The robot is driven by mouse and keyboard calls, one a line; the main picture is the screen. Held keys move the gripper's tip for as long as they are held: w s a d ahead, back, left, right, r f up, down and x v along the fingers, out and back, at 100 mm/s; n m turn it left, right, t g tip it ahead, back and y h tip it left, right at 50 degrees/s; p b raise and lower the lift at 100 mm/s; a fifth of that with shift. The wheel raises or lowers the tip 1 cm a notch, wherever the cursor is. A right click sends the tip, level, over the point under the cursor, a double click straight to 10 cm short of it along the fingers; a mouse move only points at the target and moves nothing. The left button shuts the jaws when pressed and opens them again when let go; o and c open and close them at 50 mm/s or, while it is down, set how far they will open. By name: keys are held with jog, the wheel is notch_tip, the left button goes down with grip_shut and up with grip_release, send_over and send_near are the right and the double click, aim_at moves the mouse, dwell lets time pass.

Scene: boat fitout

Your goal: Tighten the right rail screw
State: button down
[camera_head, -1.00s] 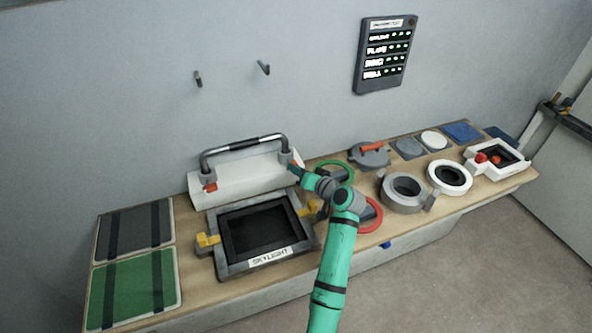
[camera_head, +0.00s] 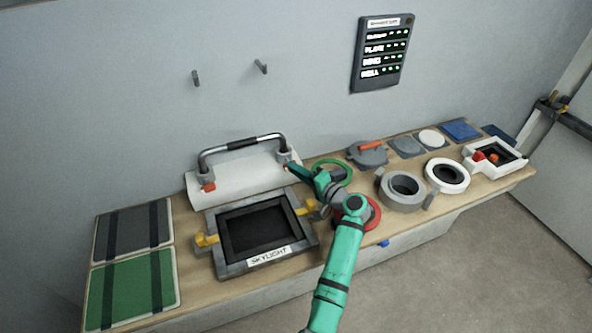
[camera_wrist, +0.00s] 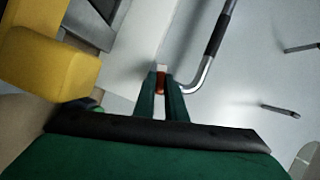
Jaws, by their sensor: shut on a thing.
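The chrome rail (camera_head: 243,144) with a black grip stands on a white sloped mount (camera_head: 240,178) behind the skylight frame. Its left foot has a red-orange screw (camera_head: 208,188). My gripper (camera_head: 288,167) is at the rail's right foot (camera_head: 284,156). In the wrist view, my gripper's two green fingers (camera_wrist: 161,92) are shut on the red-orange right rail screw (camera_wrist: 161,82), beside the bent end of the rail (camera_wrist: 205,78). The screw is mostly hidden between the fingers. In the head view my gripper covers it. I cannot tell how deep the screw sits.
The skylight frame (camera_head: 226,266) with yellow latches lies just in front of the mount; one yellow latch (camera_wrist: 45,62) is close in the wrist view. A green ring (camera_head: 346,165), red ring (camera_head: 376,218) and grey collar (camera_head: 390,203) are to the right. Two wall hooks (camera_head: 261,67) are above.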

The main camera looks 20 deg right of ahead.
jog(key=shift+a, duration=0.1)
dwell(0.4)
jog(key=c, duration=1.8)
grip_release()
jog(key=f+v, duration=0.1)
jog(key=v, duration=0.9)
jog(key=shift+s+r, duration=0.35)
jog(key=shift+r, duration=0.1)
